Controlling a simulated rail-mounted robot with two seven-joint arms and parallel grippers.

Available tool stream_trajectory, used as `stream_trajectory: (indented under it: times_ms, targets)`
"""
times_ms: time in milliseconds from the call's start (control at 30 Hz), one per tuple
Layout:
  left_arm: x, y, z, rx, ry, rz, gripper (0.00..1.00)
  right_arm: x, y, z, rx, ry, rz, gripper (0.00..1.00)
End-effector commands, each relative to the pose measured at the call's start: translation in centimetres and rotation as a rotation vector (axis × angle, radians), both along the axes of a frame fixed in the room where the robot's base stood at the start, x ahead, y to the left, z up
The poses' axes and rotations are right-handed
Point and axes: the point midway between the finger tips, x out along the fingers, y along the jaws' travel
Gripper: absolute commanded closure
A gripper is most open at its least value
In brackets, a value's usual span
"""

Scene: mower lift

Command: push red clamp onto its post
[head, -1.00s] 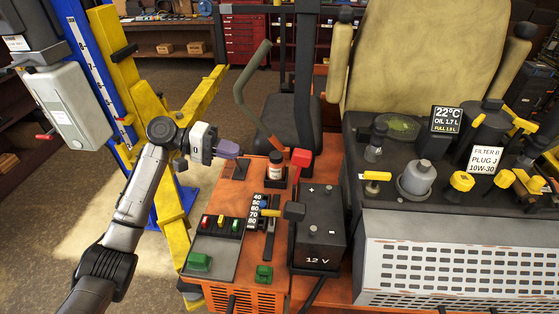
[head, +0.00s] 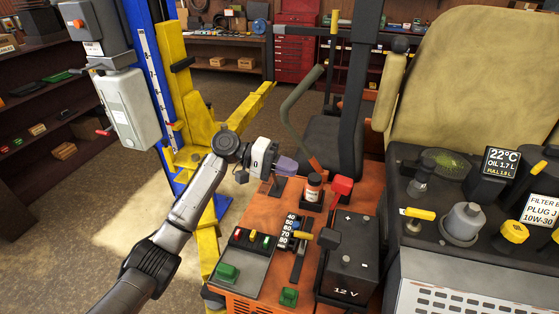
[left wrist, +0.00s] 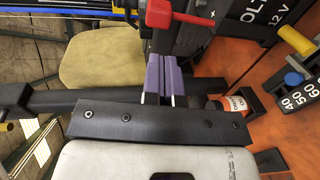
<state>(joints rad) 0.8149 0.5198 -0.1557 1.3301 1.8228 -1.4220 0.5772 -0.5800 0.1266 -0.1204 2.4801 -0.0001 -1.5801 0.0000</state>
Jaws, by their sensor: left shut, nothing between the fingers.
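The red clamp (head: 342,186) stands at the back left corner of the black 12 V battery (head: 346,262), on the side with the plus mark. Whether it sits on its post, which is hidden, I cannot tell. In the left wrist view the clamp (left wrist: 165,14) is at the top, beyond my fingertips. My left gripper (head: 287,165) has purple fingers that are shut and empty. It is left of the clamp, just behind and left of a small jar, and apart from the clamp in the head view. My right gripper is not in view.
A lever with a bent grey handle (head: 301,88) rises behind. A yellow-handled slider (head: 304,235) lies left of the battery. A black upright (head: 357,95) stands behind the clamp.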

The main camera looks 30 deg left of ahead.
Motion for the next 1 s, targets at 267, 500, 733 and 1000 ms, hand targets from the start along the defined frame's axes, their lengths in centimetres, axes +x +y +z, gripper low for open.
stream_trajectory:
  times_ms: [267, 500, 733, 1000]
  targets:
    - [1.2, -4.9, -0.6, -0.001, 0.0, -0.004, 1.0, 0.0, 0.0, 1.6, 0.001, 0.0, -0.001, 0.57]
    - [2.0, -7.4, -1.2, -0.001, 0.0, -0.001, 1.0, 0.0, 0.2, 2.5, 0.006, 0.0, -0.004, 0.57]
    - [2.3, -8.3, -1.5, 0.0, -0.001, -0.001, 1.0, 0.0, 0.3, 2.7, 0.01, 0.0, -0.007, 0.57]
    - [2.3, -8.4, -1.5, 0.0, -0.001, 0.0, 1.0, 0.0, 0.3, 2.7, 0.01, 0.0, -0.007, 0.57]
